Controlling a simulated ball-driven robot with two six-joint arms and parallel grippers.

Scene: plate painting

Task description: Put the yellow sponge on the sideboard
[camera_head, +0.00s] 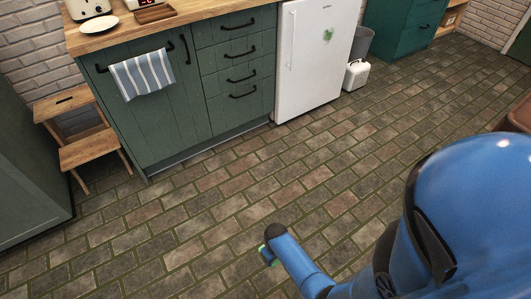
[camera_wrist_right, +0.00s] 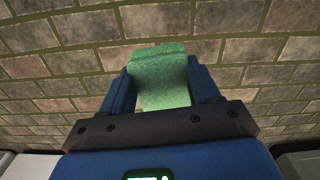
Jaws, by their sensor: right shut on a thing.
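My right gripper (camera_wrist_right: 160,78) is shut on a block-shaped sponge (camera_wrist_right: 160,62), which fills the space between its two blue fingers. The face of the sponge that I see is green; no yellow shows. In the head view my right arm reaches in from the lower right, and a small green bit of the sponge (camera_head: 266,256) shows at its end, over the brick floor. A green cabinet (camera_head: 385,28) stands at the back right; I cannot tell whether it is the sideboard. My left gripper is not in view.
A green counter (camera_head: 160,115) with a wooden top (camera_head: 205,15) carries a white plate (camera_head: 98,23) and a wooden board (camera_head: 155,13). Beside it are a wooden step stool (camera_head: 85,150), a white fridge (camera_head: 315,60) and a white canister (camera_head: 356,75). The middle floor is clear.

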